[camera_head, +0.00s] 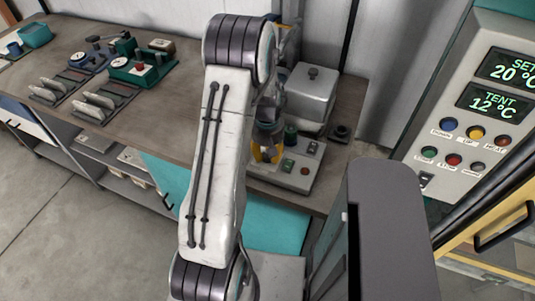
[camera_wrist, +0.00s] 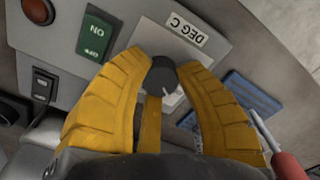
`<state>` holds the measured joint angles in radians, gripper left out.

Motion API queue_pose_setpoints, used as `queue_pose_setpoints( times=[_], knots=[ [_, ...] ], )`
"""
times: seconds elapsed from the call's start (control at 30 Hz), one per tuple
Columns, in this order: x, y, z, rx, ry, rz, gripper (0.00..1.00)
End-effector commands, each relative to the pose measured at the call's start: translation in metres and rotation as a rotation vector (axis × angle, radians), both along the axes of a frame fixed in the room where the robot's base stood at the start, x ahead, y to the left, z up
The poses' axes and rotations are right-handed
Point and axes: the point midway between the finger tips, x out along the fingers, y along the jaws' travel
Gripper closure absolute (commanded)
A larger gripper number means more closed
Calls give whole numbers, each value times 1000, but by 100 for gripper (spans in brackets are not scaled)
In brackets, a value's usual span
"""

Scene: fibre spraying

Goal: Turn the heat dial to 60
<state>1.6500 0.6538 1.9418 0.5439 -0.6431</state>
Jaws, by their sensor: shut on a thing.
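The heat dial (camera_wrist: 163,72) is a dark round knob with a white pointer mark, beside a "DEG C" label (camera_wrist: 187,30) in the wrist view. The scale numbers are not readable, so I cannot tell the dial's setting. In the head view my gripper (camera_head: 270,153) is at the grey control unit (camera_head: 268,173) on the bench.
A green ON/OFF switch (camera_wrist: 97,32) and a red button (camera_wrist: 38,10) sit near the dial. A grey lidded box (camera_head: 305,92) stands behind the unit. Clamps and small devices fill the bench's left. A wall panel (camera_head: 465,125) showing SET 20 °C and TENT 12 °C is at right.

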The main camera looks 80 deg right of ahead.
Motion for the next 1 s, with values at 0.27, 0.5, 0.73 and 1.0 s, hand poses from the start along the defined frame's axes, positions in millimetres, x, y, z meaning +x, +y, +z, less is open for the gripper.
queue_pose_setpoints(
  times=[0.27, 0.5, 0.73, 1.0],
  knots=[
    [0, 2, -4, 5, -1, -141, 100],
    [0, 2, -5, 7, 0, -335, 100],
    [0, 2, -4, 7, 0, -502, 100],
    [1, 3, -4, 9, 1, -630, 100]
  ],
)
